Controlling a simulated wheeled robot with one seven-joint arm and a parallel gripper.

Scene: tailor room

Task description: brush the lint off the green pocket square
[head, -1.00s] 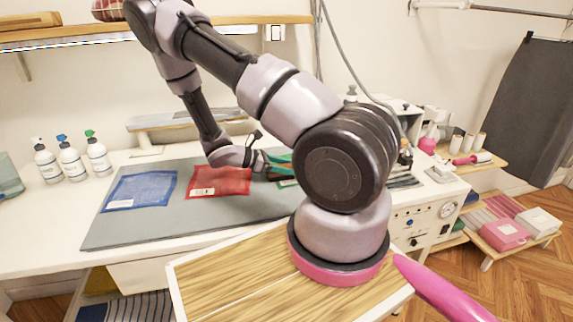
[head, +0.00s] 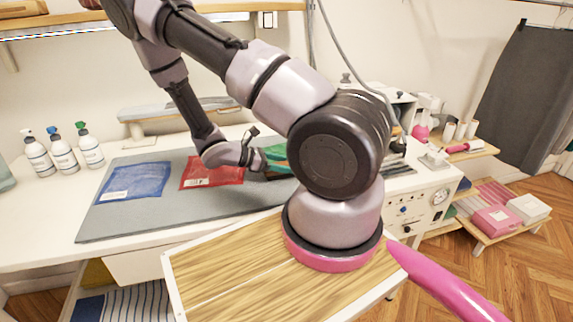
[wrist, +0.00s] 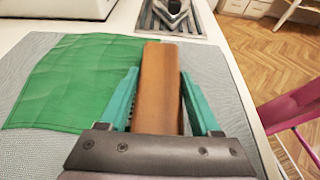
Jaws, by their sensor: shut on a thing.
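The green pocket square (wrist: 70,82) lies flat on the grey mat in the wrist view. In the head view my arm hides most of it. My gripper (wrist: 160,100) has teal fingers shut on a wooden brush (wrist: 160,85), a brown block standing between them. The brush is over the right edge of the green square; I cannot tell whether it touches the cloth. In the head view my gripper (head: 272,160) is at the right part of the mat, partly behind my arm. No lint can be made out.
Several spray bottles (head: 63,152) stand at the left. A machine (head: 425,208) with dials is at the right. A metal grate (wrist: 180,15) lies beyond the mat.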

